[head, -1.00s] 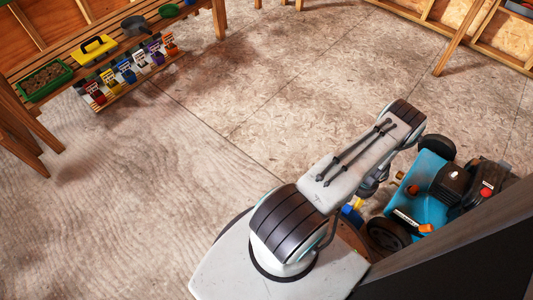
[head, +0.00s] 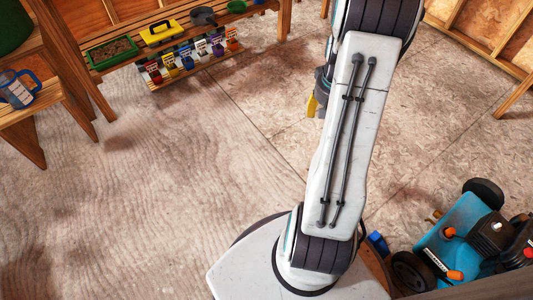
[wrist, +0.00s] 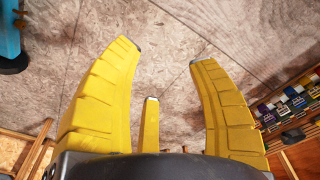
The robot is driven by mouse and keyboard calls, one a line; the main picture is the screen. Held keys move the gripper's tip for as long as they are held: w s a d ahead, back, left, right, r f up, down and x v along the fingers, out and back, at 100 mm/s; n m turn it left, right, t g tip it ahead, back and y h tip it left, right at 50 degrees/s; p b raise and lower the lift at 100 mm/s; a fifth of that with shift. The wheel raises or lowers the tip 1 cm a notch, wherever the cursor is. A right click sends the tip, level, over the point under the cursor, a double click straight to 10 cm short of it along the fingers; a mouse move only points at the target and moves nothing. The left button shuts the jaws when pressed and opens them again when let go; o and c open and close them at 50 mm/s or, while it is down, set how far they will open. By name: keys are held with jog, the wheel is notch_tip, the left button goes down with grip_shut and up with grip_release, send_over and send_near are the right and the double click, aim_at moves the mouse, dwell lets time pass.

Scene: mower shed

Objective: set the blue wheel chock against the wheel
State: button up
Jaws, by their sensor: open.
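The blue wheel chock (head: 378,243) is on the floor beside the near left wheel (head: 411,272) of a blue mower (head: 462,235). It is partly hidden behind my arm, and I cannot tell whether it touches the wheel. My gripper (head: 312,106) is raised and well away from the chock, with a yellow finger showing beside my arm. In the wrist view my gripper (wrist: 163,58) has its yellow fingers spread, with only floor between them. A piece of the mower (wrist: 8,30) shows at the upper left there.
A wooden bench at the back left holds a green soil tray (head: 114,52), a yellow toolbox (head: 160,32) and colored packets (head: 190,58) below. A blue-handled mug (head: 18,90) stands on a stool at left. The middle floor is clear.

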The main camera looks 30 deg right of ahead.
jog(key=s+a+r+n, duration=0.1)
jog(key=a+r+n, duration=0.1)
jog(key=a+r, duration=0.45)
jog(key=a+r+n, duration=0.2)
jog(key=a+r, duration=0.2)
jog(key=a, duration=0.6)
jog(key=s+a+r+n+t+y, duration=0.1)
jog(key=s+a+r+n, duration=0.2)
jog(key=s+a, duration=0.6)
jog(key=shift+s+a+n, duration=0.25)
jog(key=shift+a+n, duration=0.05)
jog(key=shift+a, duration=0.3)
jog(key=shift+r, duration=0.1)
